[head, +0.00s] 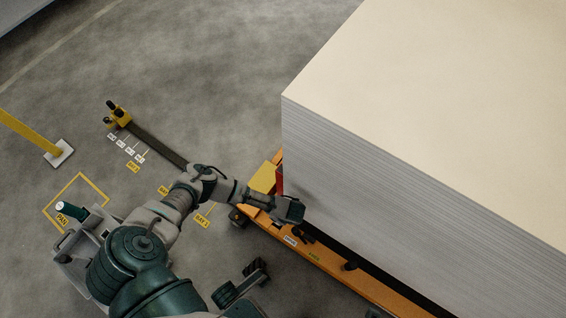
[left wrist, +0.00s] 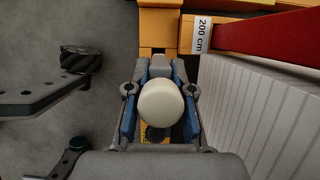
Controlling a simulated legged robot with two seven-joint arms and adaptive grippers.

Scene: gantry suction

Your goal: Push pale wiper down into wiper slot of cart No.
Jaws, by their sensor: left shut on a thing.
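In the left wrist view, the pale wiper (left wrist: 160,102) shows as a rounded cream end between the blue-padded fingers of my left gripper (left wrist: 159,116). The gripper is shut on it. In the head view, my left gripper (head: 291,209) is over the near edge of the orange cart (head: 335,262), close to the stack; the wiper is not distinguishable there. A dark round shape (left wrist: 155,133) shows just below the wiper in the wrist view. The wiper slot is not clearly visible, and I cannot tell whether the wiper is in it. My right gripper is not in view.
A tall stack of pale sheets (head: 400,140) stands on the cart. A yellow post (head: 30,135) stands at left on open floor.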

